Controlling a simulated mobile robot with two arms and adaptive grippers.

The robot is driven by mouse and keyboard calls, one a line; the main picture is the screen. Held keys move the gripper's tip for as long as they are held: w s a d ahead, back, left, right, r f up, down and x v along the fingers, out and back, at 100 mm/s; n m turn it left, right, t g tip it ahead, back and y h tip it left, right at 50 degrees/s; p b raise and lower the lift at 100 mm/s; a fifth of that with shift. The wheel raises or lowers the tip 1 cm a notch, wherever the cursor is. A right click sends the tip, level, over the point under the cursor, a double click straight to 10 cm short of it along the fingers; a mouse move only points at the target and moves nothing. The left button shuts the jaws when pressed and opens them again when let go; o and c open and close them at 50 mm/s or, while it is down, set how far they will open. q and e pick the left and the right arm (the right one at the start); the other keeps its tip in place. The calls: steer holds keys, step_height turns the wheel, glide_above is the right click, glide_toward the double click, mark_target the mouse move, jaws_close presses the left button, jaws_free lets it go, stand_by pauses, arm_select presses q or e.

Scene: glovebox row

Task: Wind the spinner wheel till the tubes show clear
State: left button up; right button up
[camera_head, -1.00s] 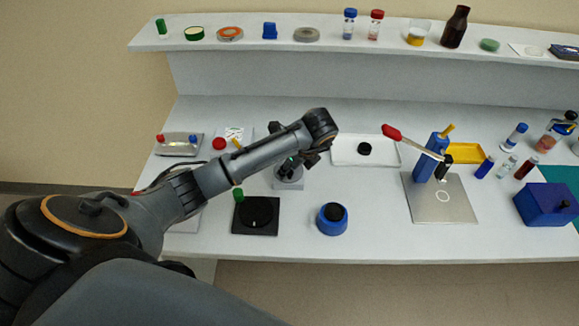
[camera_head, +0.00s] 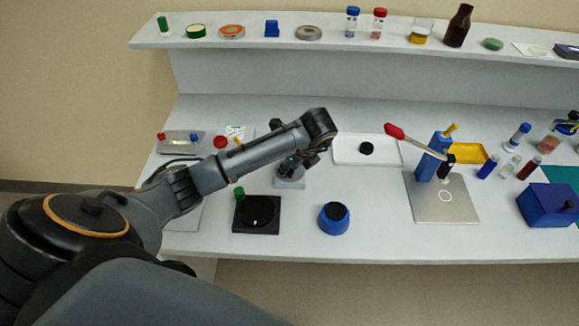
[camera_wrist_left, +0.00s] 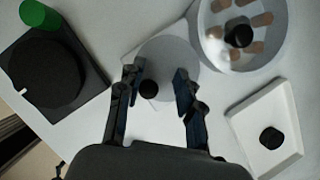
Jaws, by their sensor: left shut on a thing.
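The spinner shows in the left wrist view as a round clear bowl (camera_wrist_left: 262,60) holding several brownish tubes (camera_wrist_left: 262,19) around a black hub (camera_wrist_left: 239,33). Whether the tubes' contents are clear cannot be told. A grey wheel (camera_wrist_left: 166,58) with a small black knob (camera_wrist_left: 148,90) lies beside the bowl. My left gripper (camera_wrist_left: 157,88) is over the wheel, its fingers on either side of the knob, holding it. In the head view my left gripper (camera_head: 295,163) is above a grey block (camera_head: 289,181), and my arm hides most of the spinner. My right gripper is not seen.
A black square device (camera_head: 265,228) with a green knob (camera_head: 239,193) stands in front, left of a blue pot (camera_head: 334,225). A white tray (camera_head: 345,154) lies to the right. A red-bulbed dropper (camera_head: 395,131) is by a blue stand (camera_head: 428,166).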

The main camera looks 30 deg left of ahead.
arm_select(q)
steer(key=shift+s+d+f+m+t+b, duration=0.1)
steer(key=shift+d+f+m+t+b, duration=0.25)
steer(key=shift+m, duration=0.55)
stand_by(1.3)
steer(key=o, duration=1)
steer(key=shift+f, duration=0.2)
steer(key=o, duration=0.7)
steer(key=shift+w+a+f, duration=0.1)
steer(key=shift+w+f, duration=0.15)
steer(key=shift+w, duration=0.3)
steer(key=o, duration=0.3)
steer(key=shift+w, duration=0.15)
steer(key=shift+o, duration=0.2)
steer(key=shift+a+r, duration=0.2)
steer(key=shift+r, duration=0.3)
steer(key=v, duration=1.1)
steer(key=shift+s+r, duration=0.3)
steer(key=shift+r, duration=0.05)
